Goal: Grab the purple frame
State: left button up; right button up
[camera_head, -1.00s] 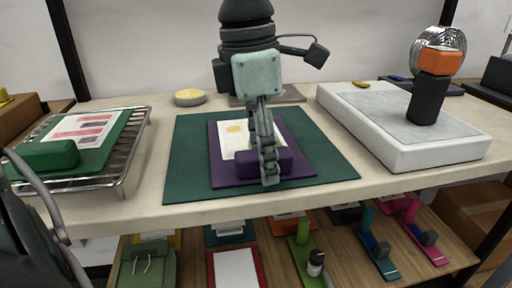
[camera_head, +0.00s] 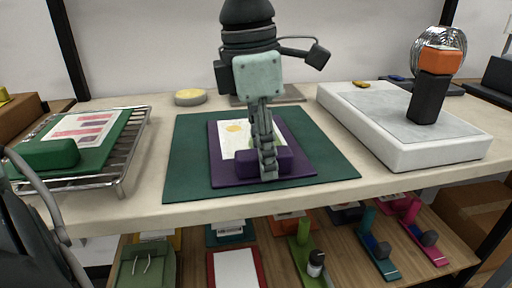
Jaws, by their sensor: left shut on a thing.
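The purple frame (camera_head: 291,172) lies flat on a dark green mat (camera_head: 190,150) in the middle of the table. It holds a white print (camera_head: 234,139) with a yellow spot and has a raised purple handle block (camera_head: 243,165) along its front. My left gripper (camera_head: 268,168) points down from above, its fingers shut on the handle block. The fingers hide part of the block and of the print. The frame appears to rest on the mat. My right gripper is not in view.
A green frame (camera_head: 98,148) lies on a wire rack (camera_head: 127,158) at left. A white slab device (camera_head: 400,142) with a black and orange tool (camera_head: 430,95) stands at right. Several coloured frames and holders lie on the lower wooden shelf (camera_head: 340,262).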

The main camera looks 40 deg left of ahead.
pick_arm(q)
jog(key=shift+s+f, duration=0.1)
jog(key=shift+f, duration=0.05)
grip_shut()
